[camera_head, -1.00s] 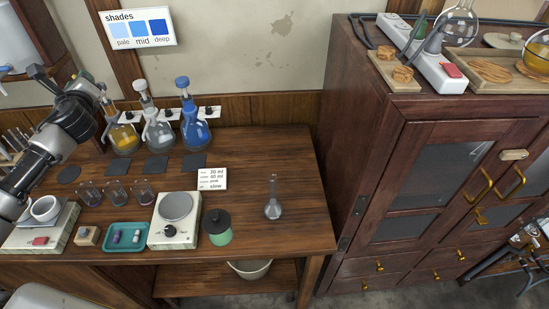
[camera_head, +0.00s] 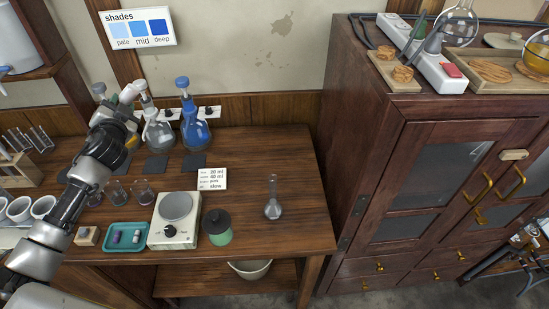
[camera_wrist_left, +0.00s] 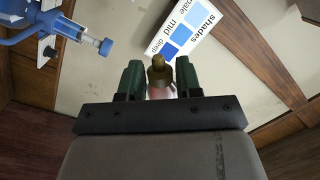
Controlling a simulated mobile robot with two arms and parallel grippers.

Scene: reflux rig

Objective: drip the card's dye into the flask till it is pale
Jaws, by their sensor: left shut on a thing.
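My left gripper (camera_head: 117,110) is in front of the row of flasks at the back left. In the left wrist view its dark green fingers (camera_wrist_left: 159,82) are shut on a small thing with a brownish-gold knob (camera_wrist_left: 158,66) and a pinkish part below. What it belongs to is hidden. The written card (camera_head: 212,179) lies on the table and lists amounts and "slow". A small clear flask (camera_head: 273,208) stands upright at the table's right. The shades card (camera_head: 139,28) on the wall shows pale, mid and deep blue. My right gripper is not recognisable in view.
The table around the small flask is clear.

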